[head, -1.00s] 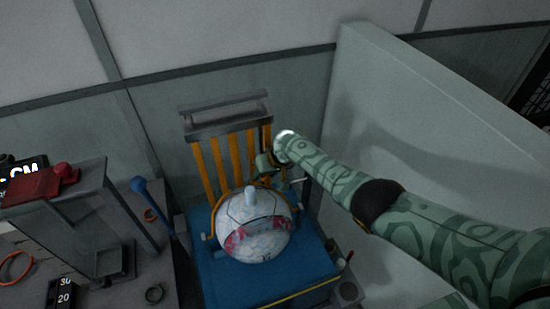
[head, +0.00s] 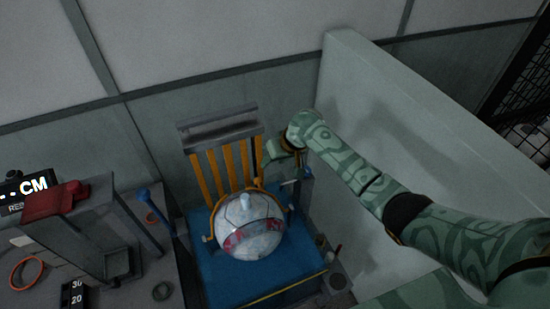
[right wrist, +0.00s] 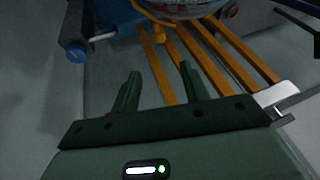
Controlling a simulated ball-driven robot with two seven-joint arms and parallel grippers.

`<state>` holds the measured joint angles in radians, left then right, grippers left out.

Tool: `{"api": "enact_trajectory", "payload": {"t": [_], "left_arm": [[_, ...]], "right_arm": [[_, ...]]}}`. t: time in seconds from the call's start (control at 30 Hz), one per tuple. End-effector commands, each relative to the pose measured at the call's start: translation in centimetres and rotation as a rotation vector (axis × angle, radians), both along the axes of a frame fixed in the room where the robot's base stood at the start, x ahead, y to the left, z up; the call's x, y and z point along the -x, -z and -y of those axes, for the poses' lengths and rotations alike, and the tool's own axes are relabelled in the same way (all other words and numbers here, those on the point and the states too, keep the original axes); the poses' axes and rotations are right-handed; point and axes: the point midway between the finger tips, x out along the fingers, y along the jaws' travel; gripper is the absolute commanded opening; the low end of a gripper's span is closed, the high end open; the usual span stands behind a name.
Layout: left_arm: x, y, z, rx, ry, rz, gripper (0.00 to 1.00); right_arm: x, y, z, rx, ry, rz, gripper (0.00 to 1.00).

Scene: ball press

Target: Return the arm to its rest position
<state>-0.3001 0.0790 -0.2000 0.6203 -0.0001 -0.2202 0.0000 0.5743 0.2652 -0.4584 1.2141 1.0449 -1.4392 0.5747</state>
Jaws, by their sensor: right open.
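My right arm comes in from the right in the head view. Its gripper (head: 277,153) is beside the right side of the orange-slatted backrest, above and behind the ball. In the right wrist view the two dark green fingers (right wrist: 160,75) are apart with nothing between them, and the slats lie beyond them. The pale ball (head: 255,240) with red and dark markings and a knob on top sits on the blue platform (head: 215,285), inside an orange hoop. The gripper is apart from the ball. My left gripper is out of view.
A pale partition (head: 345,90) stands close behind my right arm. The orange slats (head: 211,177) rise behind the ball under a grey top bar (head: 218,130). A grey bench (head: 35,280) at left holds a red block (head: 55,200), a lit CM display and rings.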

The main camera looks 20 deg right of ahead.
Motion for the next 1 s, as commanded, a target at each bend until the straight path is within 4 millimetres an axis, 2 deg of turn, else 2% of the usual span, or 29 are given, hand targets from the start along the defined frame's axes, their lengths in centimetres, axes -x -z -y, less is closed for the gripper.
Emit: {"api": "enact_trajectory", "payload": {"t": [0.27,0.37,0.47,0.57,0.6,0.7,1.0], "left_arm": [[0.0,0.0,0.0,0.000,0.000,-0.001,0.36],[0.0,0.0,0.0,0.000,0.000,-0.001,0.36],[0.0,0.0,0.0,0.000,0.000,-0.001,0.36],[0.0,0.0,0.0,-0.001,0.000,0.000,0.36],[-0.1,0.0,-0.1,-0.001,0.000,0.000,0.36],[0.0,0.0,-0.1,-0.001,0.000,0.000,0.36],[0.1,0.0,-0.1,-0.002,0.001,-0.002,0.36]], "right_arm": [[0.2,0.1,-0.1,0.004,-0.005,0.002,0.45],[2.0,1.2,-0.6,0.039,-0.051,0.023,0.45],[6.0,2.8,-1.1,0.127,-0.143,0.084,0.45],[11.1,3.3,-0.2,0.263,-0.229,0.165,0.45],[12.9,3.0,0.4,0.318,-0.249,0.192,0.45],[16.6,2.0,2.4,0.442,-0.277,0.233,0.45],[24.8,-2.6,8.3,0.737,-0.293,0.259,0.45]]}}
